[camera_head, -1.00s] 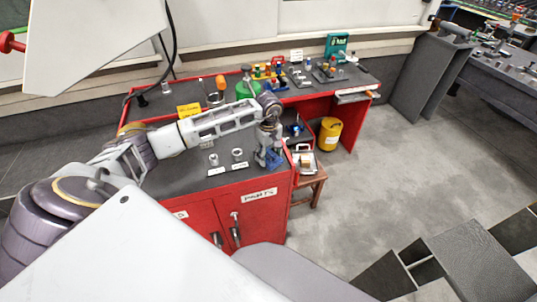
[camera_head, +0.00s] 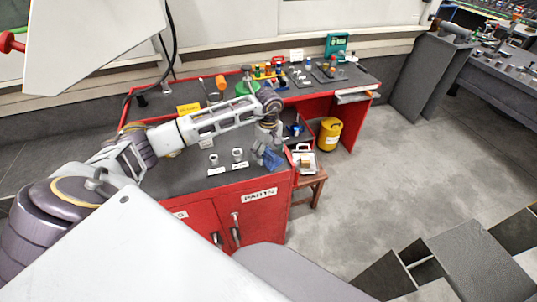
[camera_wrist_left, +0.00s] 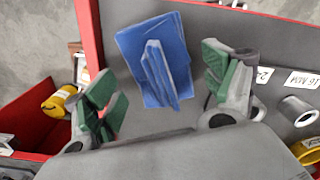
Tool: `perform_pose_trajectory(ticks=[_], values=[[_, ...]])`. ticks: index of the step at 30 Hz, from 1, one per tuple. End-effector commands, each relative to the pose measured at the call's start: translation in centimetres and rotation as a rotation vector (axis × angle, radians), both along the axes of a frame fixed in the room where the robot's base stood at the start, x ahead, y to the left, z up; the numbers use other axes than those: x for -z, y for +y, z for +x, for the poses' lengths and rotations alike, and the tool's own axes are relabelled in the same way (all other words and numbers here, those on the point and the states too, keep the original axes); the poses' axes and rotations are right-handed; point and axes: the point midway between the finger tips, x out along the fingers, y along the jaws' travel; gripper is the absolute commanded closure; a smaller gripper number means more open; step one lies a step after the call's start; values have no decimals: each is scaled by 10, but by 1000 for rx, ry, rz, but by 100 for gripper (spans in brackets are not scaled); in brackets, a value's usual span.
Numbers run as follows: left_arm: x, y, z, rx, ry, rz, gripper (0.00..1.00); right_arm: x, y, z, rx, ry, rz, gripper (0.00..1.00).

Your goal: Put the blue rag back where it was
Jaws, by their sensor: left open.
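The blue rag (camera_head: 269,156) lies on the dark grey top of the red cabinet (camera_head: 185,175), close to its right edge. In the left wrist view the folded rag (camera_wrist_left: 178,42) has a raised fold in its middle. My left gripper (camera_head: 266,138) is right above the rag in the head view. In the left wrist view its green-padded fingers (camera_wrist_left: 160,80) are spread on either side of the rag, with gaps to both. The gripper is open and empty. My right gripper is not in view.
Two metal rings (camera_head: 237,154) with white labels stand left of the rag. A yellow sign (camera_head: 189,109) stands behind my left arm.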

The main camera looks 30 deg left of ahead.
Motion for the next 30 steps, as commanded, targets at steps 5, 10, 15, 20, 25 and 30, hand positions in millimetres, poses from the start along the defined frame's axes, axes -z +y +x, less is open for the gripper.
perform_pose_trajectory(ticks=[5, 10, 15, 20, 25, 30], values=[[-24, 0, 1, 1, -2, 0, 16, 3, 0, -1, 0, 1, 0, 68], [-49, 0, 1, 0, -3, 1, 16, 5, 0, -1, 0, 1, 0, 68], [-74, 0, 1, 0, -1, 1, 16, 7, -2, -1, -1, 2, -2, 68], [-92, 0, 0, 0, 0, 1, 16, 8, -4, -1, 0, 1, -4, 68], [-104, 0, 0, 0, 1, 0, 16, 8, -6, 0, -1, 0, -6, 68], [-108, 0, 0, 0, 2, 1, 16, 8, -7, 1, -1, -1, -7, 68]])
